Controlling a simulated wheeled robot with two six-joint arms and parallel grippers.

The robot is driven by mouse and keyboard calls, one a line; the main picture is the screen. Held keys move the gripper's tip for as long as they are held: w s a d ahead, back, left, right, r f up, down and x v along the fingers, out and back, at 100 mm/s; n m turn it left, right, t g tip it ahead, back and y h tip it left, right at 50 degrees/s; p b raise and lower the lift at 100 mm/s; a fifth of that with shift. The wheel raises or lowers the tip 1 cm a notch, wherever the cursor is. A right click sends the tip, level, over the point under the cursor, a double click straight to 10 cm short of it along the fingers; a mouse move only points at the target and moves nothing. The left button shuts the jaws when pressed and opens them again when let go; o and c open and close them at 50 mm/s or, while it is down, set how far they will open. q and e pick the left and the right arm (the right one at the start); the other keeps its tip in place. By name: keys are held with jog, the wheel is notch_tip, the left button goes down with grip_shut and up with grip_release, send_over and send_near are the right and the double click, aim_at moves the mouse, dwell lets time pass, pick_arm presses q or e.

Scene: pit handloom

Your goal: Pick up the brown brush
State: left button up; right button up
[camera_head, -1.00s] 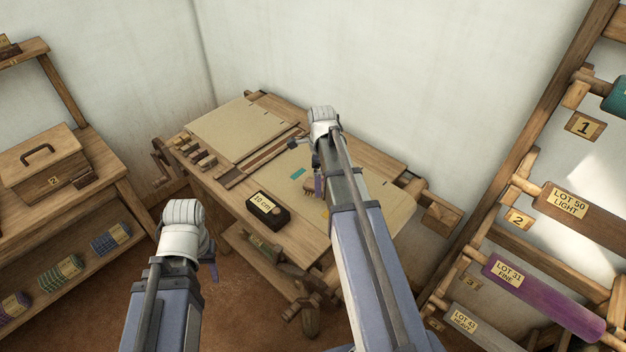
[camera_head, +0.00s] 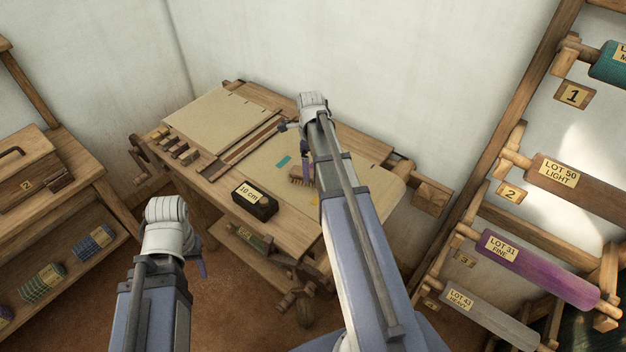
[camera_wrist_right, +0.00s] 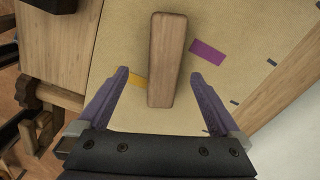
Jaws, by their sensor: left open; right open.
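The brown brush (camera_wrist_right: 166,60) lies on the pale cloth of the loom, its smooth wooden top facing up in the right wrist view. In the head view only a small part of the brush (camera_head: 298,179) shows beside my right arm. My right gripper (camera_wrist_right: 160,76) is open above it, with the brush's near end between the purple fingers and a gap on each side. I cannot tell how high the fingers are above the cloth. My left gripper (camera_head: 200,268) is open and empty, away from the loom at the lower left; its fingers are mostly hidden.
A dark box labelled 10 cm (camera_head: 254,201) sits on the loom's front part. Purple (camera_wrist_right: 207,51) and yellow (camera_wrist_right: 139,80) patches lie beside the brush. A roll rack (camera_head: 515,190) stands at the right, a shelf with a wooden chest (camera_head: 30,180) at the left.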

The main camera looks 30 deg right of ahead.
jog(key=f+b, duration=0.4)
jog(key=f, duration=0.1)
jog(key=shift+w+d+b, duration=0.1)
jog(key=shift+d+b, duration=0.2)
jog(key=shift+d, duration=0.05)
jog(key=shift+c, duration=0.4)
jog(key=c, duration=1.4)
jog(key=shift+c, duration=0.2)
jog(key=shift+r, duration=0.1)
notch_tip(320, 180, up, 10)
jog(key=p, duration=1)
